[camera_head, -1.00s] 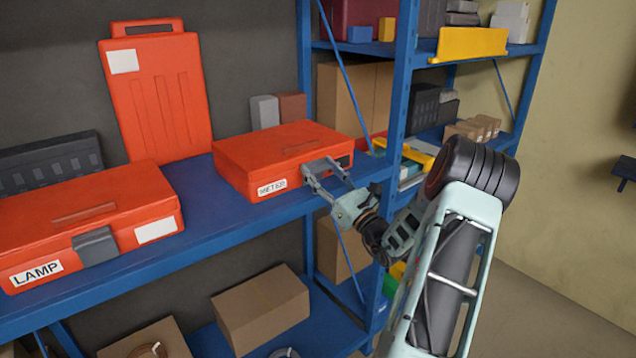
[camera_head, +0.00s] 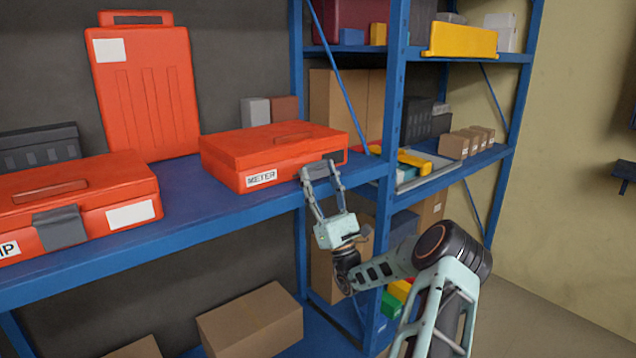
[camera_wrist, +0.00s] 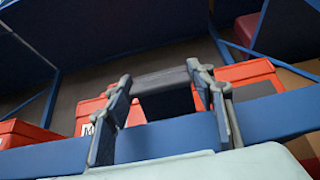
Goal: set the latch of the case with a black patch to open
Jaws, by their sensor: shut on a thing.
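The orange case labelled METER (camera_head: 225,155) lies on the blue shelf. A dark patch shows at the right of its front, partly hidden behind my gripper. Its grey latch (camera_head: 319,171) is at the front, between my fingertips. My gripper (camera_head: 321,174) reaches up from below the shelf edge and is shut on this latch. In the wrist view the latch (camera_wrist: 161,80) spans between the two fingers (camera_wrist: 160,88), with a dark area below it. The latch appears tilted out from the case front; I cannot tell its exact setting.
Another orange case (camera_head: 110,190) with a grey latch and white patch lies at the left. An upright orange case (camera_head: 145,90) stands behind. A blue rack post (camera_head: 394,100) rises right of the METER case. Bare shelf (camera_head: 195,200) lies between the cases.

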